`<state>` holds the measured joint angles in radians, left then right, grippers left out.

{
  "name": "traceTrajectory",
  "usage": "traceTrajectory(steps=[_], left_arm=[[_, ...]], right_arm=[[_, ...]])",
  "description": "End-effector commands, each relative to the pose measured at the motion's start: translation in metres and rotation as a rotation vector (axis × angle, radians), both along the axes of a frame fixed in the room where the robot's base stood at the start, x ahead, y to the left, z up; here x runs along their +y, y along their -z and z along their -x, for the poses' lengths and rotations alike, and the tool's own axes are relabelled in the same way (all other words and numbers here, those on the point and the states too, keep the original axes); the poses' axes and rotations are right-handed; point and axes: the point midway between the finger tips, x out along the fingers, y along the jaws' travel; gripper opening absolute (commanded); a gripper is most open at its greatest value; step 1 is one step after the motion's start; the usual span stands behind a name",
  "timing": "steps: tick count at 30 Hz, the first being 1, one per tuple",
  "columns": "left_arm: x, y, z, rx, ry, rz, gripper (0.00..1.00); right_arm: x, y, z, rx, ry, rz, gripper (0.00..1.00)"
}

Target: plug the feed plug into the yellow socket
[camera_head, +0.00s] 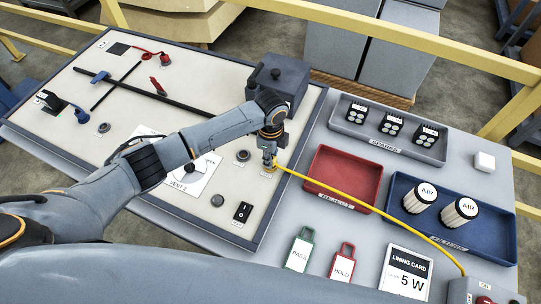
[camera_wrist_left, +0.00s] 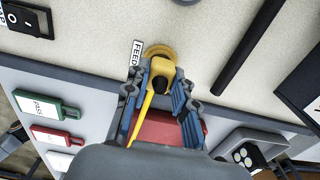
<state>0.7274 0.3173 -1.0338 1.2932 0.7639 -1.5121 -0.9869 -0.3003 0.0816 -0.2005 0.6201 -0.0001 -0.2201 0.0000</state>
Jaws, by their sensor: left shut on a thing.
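My left gripper (camera_head: 269,158) points down over the right part of the cream panel. In the left wrist view its fingers (camera_wrist_left: 160,78) are shut on the feed plug (camera_wrist_left: 161,70), which is yellow with a dark end. A yellow cable (camera_head: 370,212) runs from the plug to the lower right. The yellow socket (camera_wrist_left: 157,51) is a round ring on the panel beside a FEED label; it also shows under the gripper in the head view (camera_head: 268,175). The plug overlaps the socket's near edge in the wrist view. I cannot tell whether it is seated. My right gripper is not in view.
A dark box (camera_head: 277,78) stands on the panel behind the gripper. A red tray (camera_head: 345,172), a blue tray (camera_head: 480,232) with two AIR filters and a grey tray (camera_head: 388,128) stand to the right. A black rocker switch (camera_head: 243,211) is nearby.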

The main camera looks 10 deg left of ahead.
Motion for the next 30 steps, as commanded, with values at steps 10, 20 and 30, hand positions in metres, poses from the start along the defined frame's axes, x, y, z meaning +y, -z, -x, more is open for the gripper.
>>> traceTrajectory(steps=[10,20,30], left_arm=[[-0.0003,0.0074,0.0001,0.0,0.0,0.0,0.0],[-0.0003,0.0098,0.0001,0.0,0.0,0.0,0.52],[-0.0001,0.006,-0.0003,-0.001,0.0,0.0,0.52]], right_arm=[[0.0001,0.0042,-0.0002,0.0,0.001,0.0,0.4],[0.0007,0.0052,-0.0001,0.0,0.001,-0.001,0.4],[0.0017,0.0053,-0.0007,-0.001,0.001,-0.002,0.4]])
